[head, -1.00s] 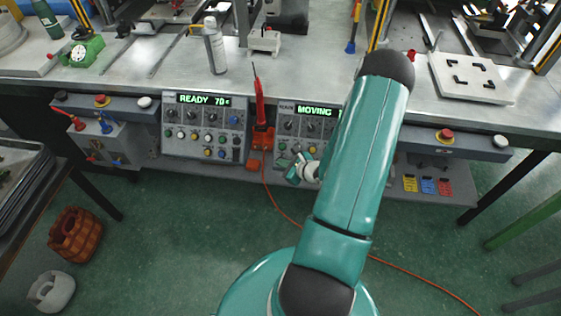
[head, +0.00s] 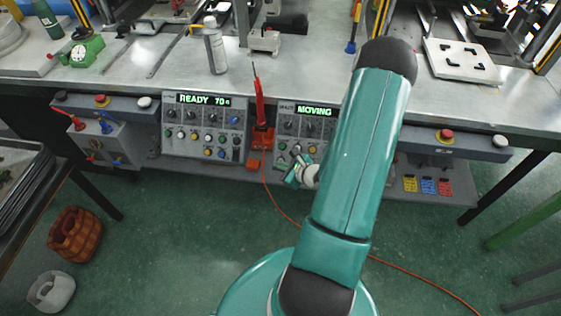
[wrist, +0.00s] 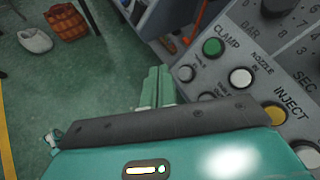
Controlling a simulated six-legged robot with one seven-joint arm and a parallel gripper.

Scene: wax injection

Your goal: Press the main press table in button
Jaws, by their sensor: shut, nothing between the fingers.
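The right control panel (head: 289,143) has a lit green display (head: 315,111) reading MOVING. In the wrist view this panel fills the right side, with a green CLAMP button (wrist: 213,47), a white NOZZLE IN button (wrist: 240,78) and a yellow INJECT button (wrist: 274,114). Small pale buttons (wrist: 187,73) sit at the panel's left edge; their labels are too small to read. My gripper (wrist: 156,84) is shut and empty, its tips beside these edge buttons; contact cannot be told. In the head view my gripper (head: 295,165) is at the panel's lower front, partly hidden by my arm.
The left panel (head: 206,150) reads READY 70. An orange-red tool (head: 260,100) stands between the panels, with its cable on the floor. Red stop buttons (head: 446,134) sit on the bench front. A white plate (head: 445,68) lies at the right. The floor in front is mostly clear.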

